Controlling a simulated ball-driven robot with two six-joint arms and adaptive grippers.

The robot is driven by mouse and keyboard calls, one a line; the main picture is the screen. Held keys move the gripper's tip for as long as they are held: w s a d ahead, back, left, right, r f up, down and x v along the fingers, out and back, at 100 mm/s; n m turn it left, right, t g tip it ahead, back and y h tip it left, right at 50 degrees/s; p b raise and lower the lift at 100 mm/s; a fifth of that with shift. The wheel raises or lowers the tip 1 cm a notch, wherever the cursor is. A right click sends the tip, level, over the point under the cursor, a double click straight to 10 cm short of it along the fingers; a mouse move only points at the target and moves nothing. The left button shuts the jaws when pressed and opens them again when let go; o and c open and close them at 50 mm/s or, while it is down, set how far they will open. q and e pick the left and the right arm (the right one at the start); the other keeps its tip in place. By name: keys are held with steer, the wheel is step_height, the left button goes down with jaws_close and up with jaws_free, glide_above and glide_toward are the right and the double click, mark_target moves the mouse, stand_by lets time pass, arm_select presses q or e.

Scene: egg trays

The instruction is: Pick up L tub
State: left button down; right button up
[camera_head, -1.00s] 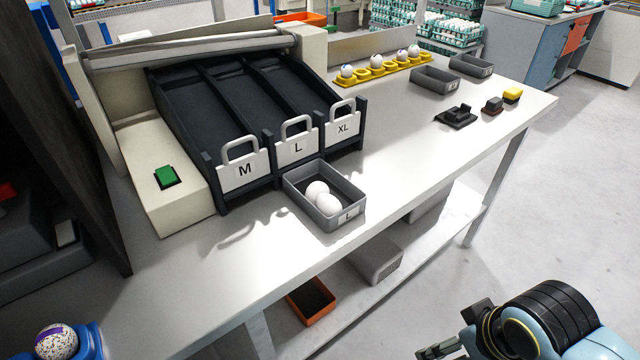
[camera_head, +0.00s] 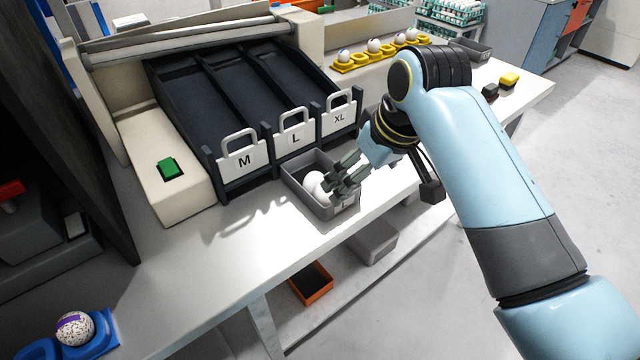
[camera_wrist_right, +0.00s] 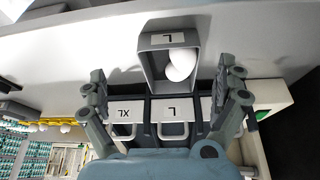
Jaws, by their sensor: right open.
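The L tub (camera_head: 306,196) is a small grey open box with an L label, on the white table in front of the L lane. A white egg (camera_head: 314,184) shows inside it; the rest of its inside is partly hidden by my gripper. My right gripper (camera_head: 342,177) is over the tub's right part, with its fingers open. In the right wrist view the tub (camera_wrist_right: 148,62) with white egg lies ahead, between and beyond the open fingers (camera_wrist_right: 162,80); I cannot tell whether they touch it. My left gripper is not in view.
The dark sorting lanes (camera_head: 215,95) labelled M, L and XL stand right behind the tub. A yellow egg holder (camera_head: 385,54) and another grey tub (camera_head: 470,48) are farther back. A green button (camera_head: 169,167) is at left. The table's front edge runs close to the tub.

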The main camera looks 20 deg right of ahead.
glide_toward(321, 174)
steer(key=s, duration=0.1)
steer(key=shift+n+y, duration=0.3)
steer(key=shift+n, duration=0.1)
steer(key=x, duration=0.5)
steer(key=shift+w+d, duration=0.2)
steer(key=shift+w+b+x, duration=0.15)
steer(key=shift+x, duration=1.4)
steer(key=shift+w+b+x, duration=0.1)
steer(key=shift+b+x, duration=0.05)
steer(key=shift+x, duration=1.35)
steer(key=shift+d+r, duration=0.1)
steer(key=shift+r, duration=0.05)
steer(key=c, duration=0.9)
